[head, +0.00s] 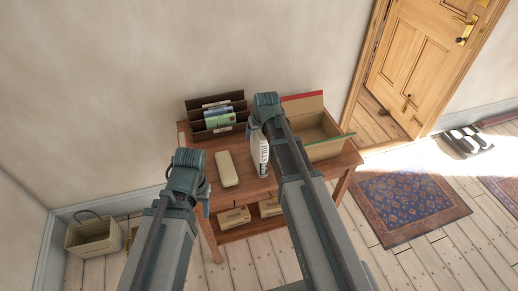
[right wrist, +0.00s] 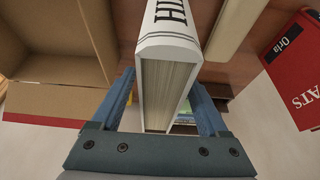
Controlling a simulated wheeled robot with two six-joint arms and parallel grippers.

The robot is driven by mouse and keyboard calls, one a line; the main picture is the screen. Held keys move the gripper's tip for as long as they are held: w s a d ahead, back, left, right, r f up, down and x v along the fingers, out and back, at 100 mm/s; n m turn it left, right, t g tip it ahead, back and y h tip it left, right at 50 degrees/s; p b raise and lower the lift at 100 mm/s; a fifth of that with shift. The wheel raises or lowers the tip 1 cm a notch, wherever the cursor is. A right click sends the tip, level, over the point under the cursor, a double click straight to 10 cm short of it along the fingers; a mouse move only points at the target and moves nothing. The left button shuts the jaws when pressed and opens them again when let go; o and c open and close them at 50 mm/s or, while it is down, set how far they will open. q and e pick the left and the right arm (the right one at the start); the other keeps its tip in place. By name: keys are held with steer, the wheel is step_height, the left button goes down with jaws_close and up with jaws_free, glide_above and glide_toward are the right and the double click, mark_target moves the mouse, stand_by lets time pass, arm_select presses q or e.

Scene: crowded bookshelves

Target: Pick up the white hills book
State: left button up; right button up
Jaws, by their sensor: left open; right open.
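The white hills book (head: 262,160) stands upright on the wooden table, its spine with dark letters facing me in the head view. In the right wrist view the white book (right wrist: 166,55) shows its page block and the start of its title. My right gripper (right wrist: 162,88) is open, with its blue fingers on either side of the book's end; I cannot tell whether they touch it. In the head view the right arm hides most of that gripper. My left gripper (head: 204,205) is open and empty in front of the table's left side.
A tan case (head: 227,169) lies left of the book. A dark sorter (head: 197,116) with papers stands behind it, and an open cardboard box (head: 322,150) stands right. A red book (right wrist: 297,75) shows in the wrist view. A basket (head: 92,237) sits on the floor.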

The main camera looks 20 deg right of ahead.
steer(key=shift+f, duration=0.1)
jaws_close()
stand_by(0.4)
stand_by(1.1)
